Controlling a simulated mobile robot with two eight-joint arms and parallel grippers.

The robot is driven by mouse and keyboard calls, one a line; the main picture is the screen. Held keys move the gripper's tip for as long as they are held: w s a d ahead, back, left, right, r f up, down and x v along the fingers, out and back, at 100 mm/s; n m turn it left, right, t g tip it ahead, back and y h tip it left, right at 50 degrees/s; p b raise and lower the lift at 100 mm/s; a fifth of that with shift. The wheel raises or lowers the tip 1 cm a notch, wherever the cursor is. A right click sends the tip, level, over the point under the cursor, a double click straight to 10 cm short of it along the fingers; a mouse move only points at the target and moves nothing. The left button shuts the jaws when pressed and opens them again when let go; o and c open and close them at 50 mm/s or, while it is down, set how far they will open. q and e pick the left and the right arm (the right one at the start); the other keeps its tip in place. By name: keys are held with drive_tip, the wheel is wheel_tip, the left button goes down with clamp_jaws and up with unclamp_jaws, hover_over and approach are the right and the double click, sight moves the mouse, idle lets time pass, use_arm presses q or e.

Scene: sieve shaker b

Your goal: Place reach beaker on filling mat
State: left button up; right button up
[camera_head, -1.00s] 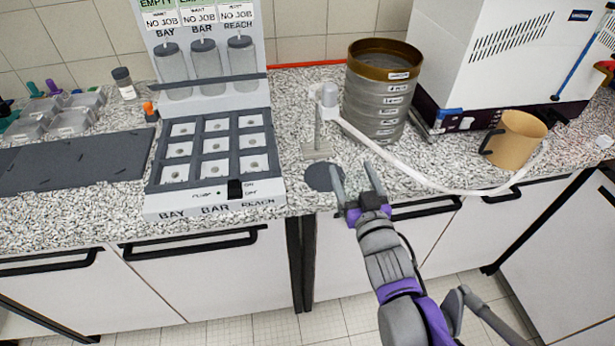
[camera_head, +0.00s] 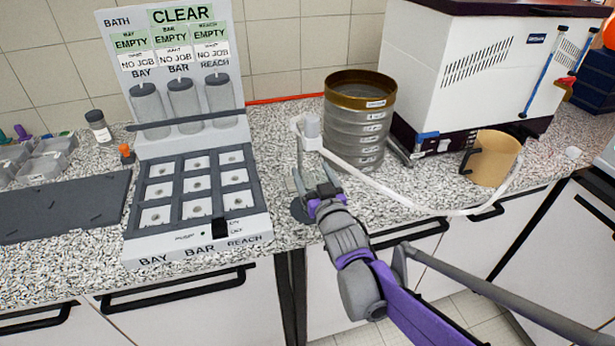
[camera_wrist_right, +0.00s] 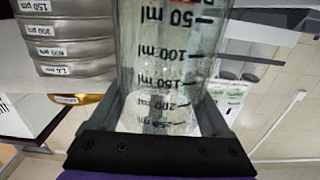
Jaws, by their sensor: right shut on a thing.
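My right gripper (camera_head: 315,178) is shut on a clear beaker (camera_wrist_right: 165,60) with black ml marks, which fills the middle of the right wrist view between the two fingers. The marks read upside down there. In the head view the clear beaker is hard to make out between the fingers. A dark round mat (camera_head: 300,210) lies on the counter by the front edge, just below and left of the fingers and partly hidden by them. I cannot tell whether the beaker touches the counter or the mat. My left gripper is not in view.
A tap stand (camera_head: 312,128) with a white hose stands behind the gripper. A brass-rimmed sieve stack (camera_head: 358,125) stands behind it, and a tan jug (camera_head: 494,160) is at right. The slotted BAY/BAR/REACH rack (camera_head: 197,195) is at left. A dark flat mat (camera_head: 60,208) lies farther left.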

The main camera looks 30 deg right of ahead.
drive_tip(key=shift+w+d+f+b, duration=0.2)
drive_tip(key=shift+w+d+f, duration=0.05)
drive_tip(key=shift+w+f, duration=0.7)
drive_tip(key=shift+w+d+f+b, duration=0.15)
drive_tip(key=shift+w+d+f, duration=0.1)
drive_tip(key=shift+w+f, duration=0.65)
drive_tip(key=o, duration=1.4)
